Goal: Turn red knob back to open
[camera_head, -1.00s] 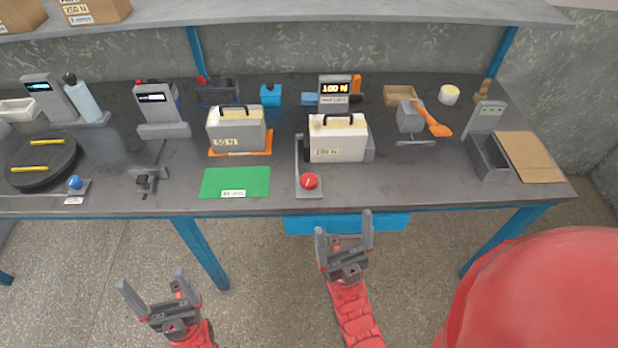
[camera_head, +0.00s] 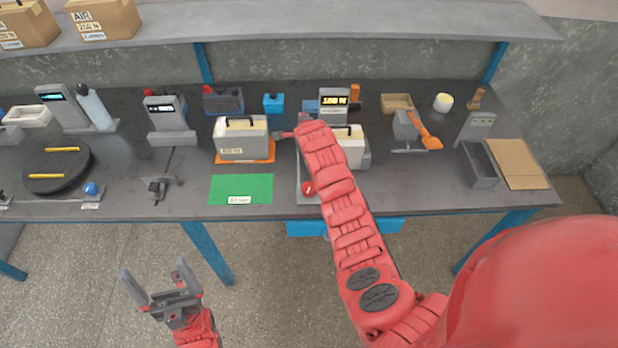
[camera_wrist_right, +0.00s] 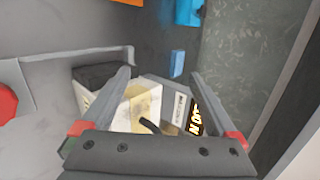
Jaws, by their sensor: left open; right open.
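The red knob (camera_head: 308,188) sits on the near end of a grey fixture (camera_head: 310,199), partly beside my right forearm. It also shows at the left edge of the right wrist view (camera_wrist_right: 6,103). A white battery box (camera_head: 350,147) in that fixture is partly hidden by my right arm. My right arm reaches over the fixture; its gripper (camera_wrist_right: 160,80) is open, with the battery box (camera_wrist_right: 128,108) beyond and between its fingers. I cannot tell whether it touches the box. My left gripper (camera_head: 154,268) is open and empty, in front of the table.
A second battery box (camera_head: 241,140) stands on an orange base to the left, behind a green mat (camera_head: 241,189). A display unit (camera_head: 333,105) stands behind the fixture. An orange-handled device (camera_head: 409,126) stands to the right.

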